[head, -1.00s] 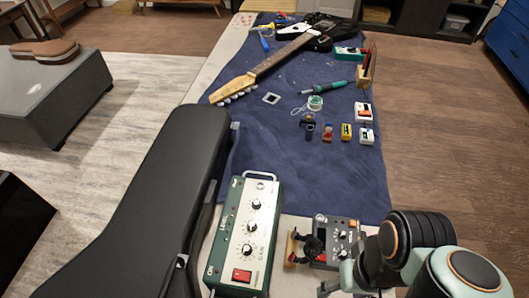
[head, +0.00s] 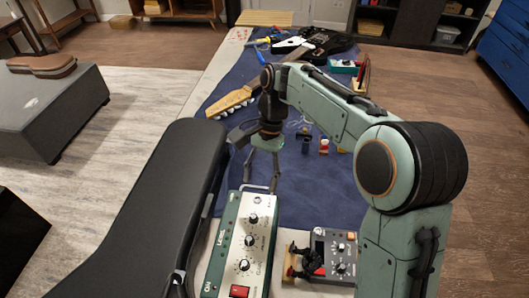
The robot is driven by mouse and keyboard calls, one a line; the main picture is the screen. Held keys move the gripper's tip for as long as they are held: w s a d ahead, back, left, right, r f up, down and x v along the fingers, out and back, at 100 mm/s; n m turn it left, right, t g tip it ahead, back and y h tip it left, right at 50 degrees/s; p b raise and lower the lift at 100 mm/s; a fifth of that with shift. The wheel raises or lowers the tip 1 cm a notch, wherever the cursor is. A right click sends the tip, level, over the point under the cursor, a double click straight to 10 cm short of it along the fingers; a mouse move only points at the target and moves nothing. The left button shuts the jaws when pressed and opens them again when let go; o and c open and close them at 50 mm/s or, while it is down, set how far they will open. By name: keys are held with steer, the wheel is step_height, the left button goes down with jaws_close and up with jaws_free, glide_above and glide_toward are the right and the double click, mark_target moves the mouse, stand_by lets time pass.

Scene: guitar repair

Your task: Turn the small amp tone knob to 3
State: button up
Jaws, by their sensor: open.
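A green box with a pale control panel (head: 232,244), which looks like the small amp, stands at the near end of the table. Its panel has three black knobs in a row: a far knob (head: 253,218), a middle knob (head: 248,240) and a near knob (head: 243,265). A red switch (head: 239,291) is below them. I cannot read which knob is tone or where the pointers stand. My gripper (head: 261,188) is open and empty, fingers pointing down, above the box's far end by its metal handle. It appears apart from the knobs.
A grey device (head: 333,255) with several small knobs stands right of the green box. A black guitar case (head: 150,215) lies close on the left. A guitar (head: 232,99) and small pedals lie farther back on the blue mat (head: 305,195).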

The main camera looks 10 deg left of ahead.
mark_target(254, 215)
steer(key=x, duration=0.8)
steer(key=shift+s+f, duration=0.2)
steer(key=shift+f, duration=0.15)
steer(key=shift+g, duration=0.3)
jaws_close()
